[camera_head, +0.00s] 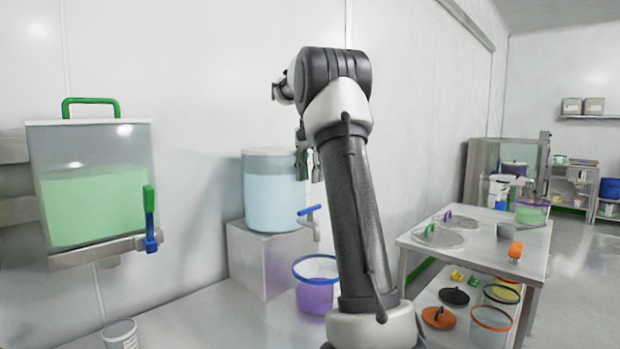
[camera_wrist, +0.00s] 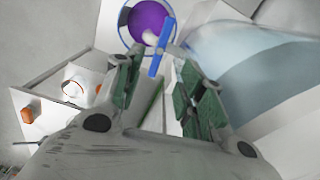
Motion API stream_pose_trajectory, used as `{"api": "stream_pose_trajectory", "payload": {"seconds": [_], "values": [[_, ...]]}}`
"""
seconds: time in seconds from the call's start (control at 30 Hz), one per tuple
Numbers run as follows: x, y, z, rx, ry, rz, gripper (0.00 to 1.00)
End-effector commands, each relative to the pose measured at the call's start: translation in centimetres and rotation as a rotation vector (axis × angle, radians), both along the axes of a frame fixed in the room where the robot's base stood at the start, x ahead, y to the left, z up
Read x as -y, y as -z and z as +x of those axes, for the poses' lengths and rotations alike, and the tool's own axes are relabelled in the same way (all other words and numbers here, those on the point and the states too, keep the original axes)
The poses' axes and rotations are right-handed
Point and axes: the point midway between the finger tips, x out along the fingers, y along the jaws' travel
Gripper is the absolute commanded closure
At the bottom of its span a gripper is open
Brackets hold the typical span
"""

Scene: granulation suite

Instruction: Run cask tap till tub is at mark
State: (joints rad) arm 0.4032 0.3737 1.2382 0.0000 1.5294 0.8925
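The cask (camera_head: 275,195) is a pale blue, see-through cylinder on a white block. Its tap (camera_head: 311,222) has a blue lever (camera_head: 309,209) and a white spout; I see no stream. The tub (camera_head: 318,290) stands below the spout, with a blue rim, a pale upper wall and purple lower down. I cannot make out a mark. In the wrist view, the tub (camera_wrist: 148,20) is at the top and the cask (camera_wrist: 250,75) at the right. My gripper (camera_wrist: 160,66) is open, its green-grey fingers apart. The blue lever (camera_wrist: 157,60) shows between and beyond the fingertips; contact is not visible.
A tank of green liquid (camera_head: 95,205) with a blue-green tap hangs on the wall at left. A white pail (camera_head: 121,335) stands below it.

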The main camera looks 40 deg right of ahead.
Motion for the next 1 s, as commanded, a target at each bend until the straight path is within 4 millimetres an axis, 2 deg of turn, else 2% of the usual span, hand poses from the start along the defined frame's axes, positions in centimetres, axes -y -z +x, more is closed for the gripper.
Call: {"api": "stream_pose_trajectory", "payload": {"seconds": [0.07,0.2,0.27,0.33,0.43,0.57,1.0], "values": [[0.0,-0.4,0.1,0.002,0.002,0.0,0.61],[0.0,-4.2,0.2,0.005,0.025,-0.003,0.61],[0.0,-5.3,0.1,0.003,0.033,-0.001,0.61],[-0.1,-5.7,0.0,0.001,0.036,0.0,0.61],[-0.1,-5.3,0.0,-0.001,0.036,0.001,0.61],[-0.1,-3.8,-0.1,-0.003,0.036,0.001,0.61],[-0.1,6.2,-0.1,-0.003,0.036,0.001,0.61]]}}
